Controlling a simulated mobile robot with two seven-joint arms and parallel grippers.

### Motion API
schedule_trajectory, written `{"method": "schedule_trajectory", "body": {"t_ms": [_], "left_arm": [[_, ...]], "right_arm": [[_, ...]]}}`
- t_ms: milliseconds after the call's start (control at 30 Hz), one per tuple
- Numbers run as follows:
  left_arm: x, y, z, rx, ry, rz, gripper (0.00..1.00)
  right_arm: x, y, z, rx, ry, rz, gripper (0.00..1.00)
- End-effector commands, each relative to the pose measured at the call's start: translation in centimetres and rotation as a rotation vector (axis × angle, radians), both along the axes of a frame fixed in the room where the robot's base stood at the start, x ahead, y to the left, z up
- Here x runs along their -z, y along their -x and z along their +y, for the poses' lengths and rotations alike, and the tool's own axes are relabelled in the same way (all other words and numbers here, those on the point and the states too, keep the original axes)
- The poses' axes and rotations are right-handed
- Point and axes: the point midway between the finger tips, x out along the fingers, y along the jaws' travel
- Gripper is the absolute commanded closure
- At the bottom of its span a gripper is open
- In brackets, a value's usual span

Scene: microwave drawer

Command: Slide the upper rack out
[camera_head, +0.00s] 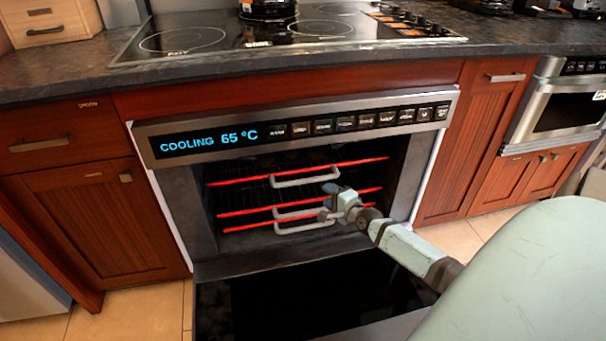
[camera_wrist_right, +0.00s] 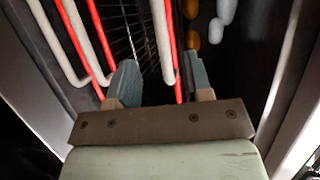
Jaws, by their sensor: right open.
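The upper rack (camera_head: 297,172) sits inside the open oven, with a red front bar and a pale grey handle (camera_head: 303,178). My right gripper (camera_head: 335,192) is in front of the oven opening, just below the right end of that handle. In the right wrist view my gripper (camera_wrist_right: 163,78) is open, with one blue-grey finger on each side of a pale handle (camera_wrist_right: 160,40) and red bar, which look like the upper rack's. Whether the fingers touch it I cannot tell. My left gripper is not in view.
Two lower racks (camera_head: 300,205) with red bars and handles sit close beneath. The oven door (camera_head: 310,300) is folded down in front. The oven display (camera_head: 200,143) reads "COOLING 65 °C". A cooktop (camera_head: 290,33) is above and wooden cabinets (camera_head: 75,210) flank the oven.

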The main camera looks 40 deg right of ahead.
Motion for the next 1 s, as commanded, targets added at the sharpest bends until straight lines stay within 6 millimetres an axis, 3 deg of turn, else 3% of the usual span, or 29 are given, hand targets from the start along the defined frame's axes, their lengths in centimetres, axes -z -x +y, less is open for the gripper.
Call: {"method": "schedule_trajectory", "body": {"t_ms": [300,500,700,1000], "left_arm": [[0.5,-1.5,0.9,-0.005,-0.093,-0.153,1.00],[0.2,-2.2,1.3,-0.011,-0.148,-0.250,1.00],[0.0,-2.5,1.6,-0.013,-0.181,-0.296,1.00],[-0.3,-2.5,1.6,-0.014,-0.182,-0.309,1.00]], "right_arm": [[1.6,-6.8,-0.6,-0.001,0.002,-0.002,0.54],[2.2,-10.0,-1.0,-0.002,0.005,0.000,0.54],[2.2,-11.6,-1.1,-0.003,0.005,0.001,0.54],[2.1,-11.7,-1.1,-0.003,0.004,0.001,0.54]]}}
